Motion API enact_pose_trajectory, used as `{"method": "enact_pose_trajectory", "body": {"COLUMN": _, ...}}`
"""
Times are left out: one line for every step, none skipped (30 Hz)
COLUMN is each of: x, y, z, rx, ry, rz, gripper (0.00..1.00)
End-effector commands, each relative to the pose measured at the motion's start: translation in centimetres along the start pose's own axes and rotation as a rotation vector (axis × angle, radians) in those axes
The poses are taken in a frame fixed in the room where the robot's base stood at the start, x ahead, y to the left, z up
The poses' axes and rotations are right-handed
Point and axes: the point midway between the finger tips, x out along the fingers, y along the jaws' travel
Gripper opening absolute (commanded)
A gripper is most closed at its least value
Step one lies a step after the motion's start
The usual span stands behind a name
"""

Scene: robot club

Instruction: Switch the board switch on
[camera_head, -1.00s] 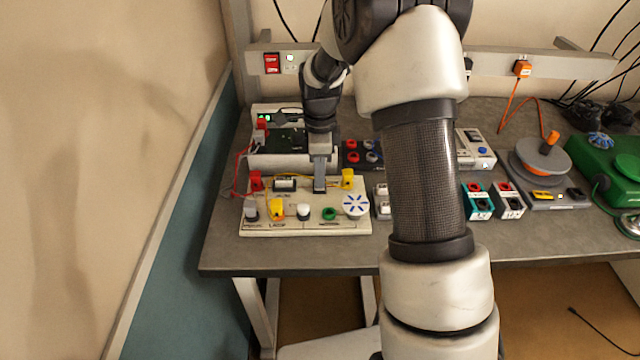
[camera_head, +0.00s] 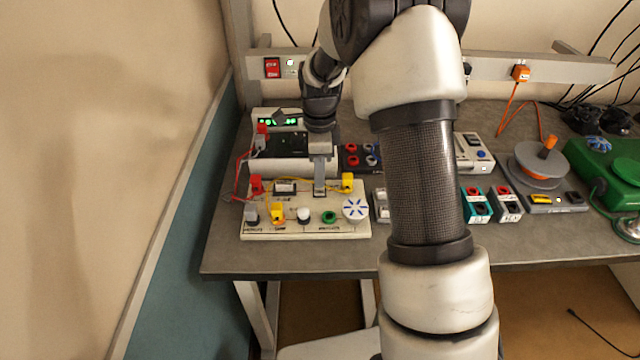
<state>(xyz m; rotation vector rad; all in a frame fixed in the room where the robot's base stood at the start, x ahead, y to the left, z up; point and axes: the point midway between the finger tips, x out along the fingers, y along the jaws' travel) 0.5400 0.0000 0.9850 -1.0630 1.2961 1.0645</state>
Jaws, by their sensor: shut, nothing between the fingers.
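My gripper (camera_head: 319,190) is shut and empty. It points down over the back middle of the board, between a small dark-and-white part (camera_head: 285,187) and the right yellow terminal (camera_head: 347,181). The fingertips are at or just above a small dark part there, probably the switch. The fingers hide most of it, so its position and any contact cannot be told.
Behind the board stands a power supply (camera_head: 265,123) with green lit digits. Red and yellow wires run at the board's left and over its top. Teal and grey modules (camera_head: 476,203) and a grey reel (camera_head: 538,165) stand to the right. Bare bench lies in front.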

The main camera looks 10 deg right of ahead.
Motion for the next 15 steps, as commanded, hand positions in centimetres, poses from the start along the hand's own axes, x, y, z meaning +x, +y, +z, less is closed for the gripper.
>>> {"method": "enact_pose_trajectory", "body": {"x": -0.8, "y": 0.0, "z": 0.0, "rx": 0.0, "ry": 0.0, "rz": -0.001, "gripper": 0.0}}
{"method": "enact_pose_trajectory", "body": {"x": -1.0, "y": 0.0, "z": 0.0, "rx": 0.0, "ry": 0.0, "rz": -0.001, "gripper": 0.0}}
{"method": "enact_pose_trajectory", "body": {"x": -1.3, "y": 0.0, "z": 0.0, "rx": 0.0, "ry": 0.0, "rz": -0.001, "gripper": 0.0}}
{"method": "enact_pose_trajectory", "body": {"x": -1.6, "y": 0.0, "z": 0.0, "rx": 0.0, "ry": 0.0, "rz": -0.001, "gripper": 0.0}}
{"method": "enact_pose_trajectory", "body": {"x": -1.8, "y": 0.0, "z": 0.0, "rx": 0.0, "ry": 0.0, "rz": -0.002, "gripper": 0.0}}
{"method": "enact_pose_trajectory", "body": {"x": -2.1, "y": -0.1, "z": 0.0, "rx": 0.0, "ry": 0.0, "rz": -0.002, "gripper": 0.0}}
{"method": "enact_pose_trajectory", "body": {"x": -2.4, "y": -0.1, "z": 0.0, "rx": 0.0, "ry": 0.0, "rz": -0.002, "gripper": 0.0}}
{"method": "enact_pose_trajectory", "body": {"x": -2.6, "y": -0.1, "z": 0.0, "rx": 0.0, "ry": 0.0, "rz": -0.002, "gripper": 0.0}}
{"method": "enact_pose_trajectory", "body": {"x": -3.0, "y": -0.1, "z": 0.0, "rx": 0.0, "ry": 0.0, "rz": -0.003, "gripper": 0.0}}
{"method": "enact_pose_trajectory", "body": {"x": -3.2, "y": -0.1, "z": 0.0, "rx": 0.0, "ry": 0.0, "rz": -0.002, "gripper": 0.0}}
{"method": "enact_pose_trajectory", "body": {"x": -3.4, "y": -0.1, "z": 0.0, "rx": 0.0, "ry": 0.0, "rz": -0.002, "gripper": 0.0}}
{"method": "enact_pose_trajectory", "body": {"x": -3.8, "y": -0.1, "z": 0.0, "rx": 0.0, "ry": 0.0, "rz": -0.002, "gripper": 0.0}}
{"method": "enact_pose_trajectory", "body": {"x": -4.0, "y": -0.1, "z": 0.0, "rx": 0.0, "ry": 0.0, "rz": -0.002, "gripper": 0.0}}
{"method": "enact_pose_trajectory", "body": {"x": -4.2, "y": -0.1, "z": 0.0, "rx": 0.0, "ry": 0.0, "rz": -0.002, "gripper": 0.0}}
{"method": "enact_pose_trajectory", "body": {"x": -4.5, "y": 0.0, "z": 0.0, "rx": 0.0, "ry": 0.0, "rz": -0.002, "gripper": 0.0}}
